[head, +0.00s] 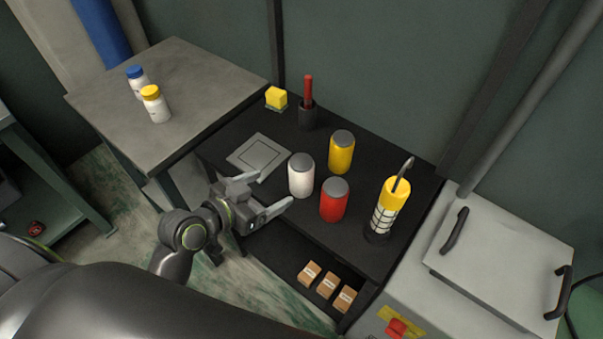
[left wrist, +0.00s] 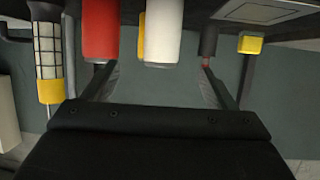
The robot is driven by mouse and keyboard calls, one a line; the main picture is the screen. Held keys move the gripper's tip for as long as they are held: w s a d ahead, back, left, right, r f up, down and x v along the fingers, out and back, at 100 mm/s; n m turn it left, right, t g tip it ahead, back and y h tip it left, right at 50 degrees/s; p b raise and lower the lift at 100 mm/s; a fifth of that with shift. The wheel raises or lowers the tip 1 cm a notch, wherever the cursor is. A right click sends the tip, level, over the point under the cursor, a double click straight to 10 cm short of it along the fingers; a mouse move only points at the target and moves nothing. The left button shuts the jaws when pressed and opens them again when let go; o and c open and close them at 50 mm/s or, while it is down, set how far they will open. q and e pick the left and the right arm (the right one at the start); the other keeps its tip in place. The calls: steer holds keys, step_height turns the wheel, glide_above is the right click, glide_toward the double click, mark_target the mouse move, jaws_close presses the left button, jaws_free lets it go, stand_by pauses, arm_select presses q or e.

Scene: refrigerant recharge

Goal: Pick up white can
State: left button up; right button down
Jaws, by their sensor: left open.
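The white can (head: 301,176) stands upright on the black table, with a grey top. In the left wrist view the white can (left wrist: 164,32) appears between the two fingers, beyond their tips. My left gripper (head: 268,194) is open and empty, just in front of the white can and to its left. Its fingers also show in the left wrist view (left wrist: 152,78). No contact with the can can be made out. My right gripper is not in view.
A red can (head: 334,200) and a yellow can (head: 341,152) stand close to the white can. A caged yellow lamp-like tool (head: 388,208) stands at the right. A grey square plate (head: 258,157), yellow block (head: 276,97) and red-handled tool in a holder (head: 308,105) lie left and behind.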

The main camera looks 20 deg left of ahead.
mark_target(293, 177)
arm_select(q)
steer(key=x, duration=0.6)
steer(key=shift+w+f+p, duration=0.2)
steer(key=shift+w+p, duration=0.1)
steer(key=shift+p, duration=0.1)
steer(key=shift+w+d+f, duration=0.25)
steer(key=shift+w+d, duration=0.05)
steer(key=shift+w, duration=0.25)
steer(key=shift+p+x, duration=0.6)
steer(key=shift+x, duration=1.6)
steer(key=shift+a+f, duration=0.15)
steer(key=shift+s, duration=0.1)
steer(key=c, duration=1.3)
